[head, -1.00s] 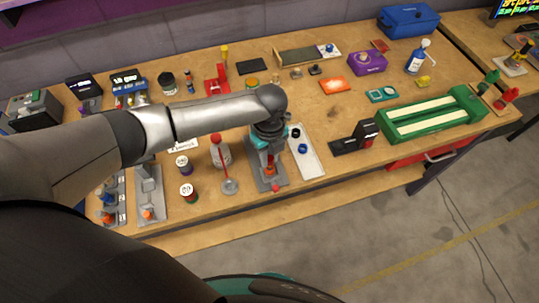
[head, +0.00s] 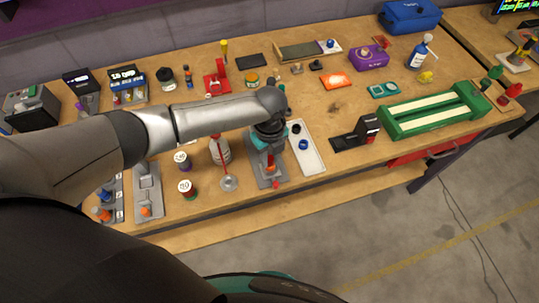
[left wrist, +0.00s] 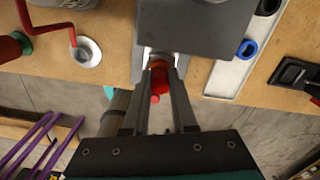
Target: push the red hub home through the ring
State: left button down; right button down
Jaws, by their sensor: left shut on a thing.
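The red hub (left wrist: 158,79) shows between my left fingers in the left wrist view, with an orange-red part just beyond it. My left gripper (left wrist: 162,62) is shut on the red hub at the near end of a grey fixture. In the head view my left gripper (head: 268,150) is over this grey fixture (head: 262,178), which stands near the table's front edge. A small red tip (head: 275,184) shows at its front. I cannot make out the ring for sure, or how deep the hub sits. My right gripper is not in view.
A white tray (head: 309,158) with a blue ring lies just right of the fixture. A red rod on a round grey base (head: 229,183) stands close on its left. A black device (head: 358,136) and a green box (head: 428,112) stand farther right.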

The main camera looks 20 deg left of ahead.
aim_at(269, 157)
pick_arm(q)
jog(key=shift+f, duration=0.2)
jog(key=c, duration=0.6)
grip_release()
jog(key=shift+c, duration=0.2)
notch_tip(269, 157, up, 15)
jog(key=p, duration=0.1)
jog(key=shift+r, duration=0.2)
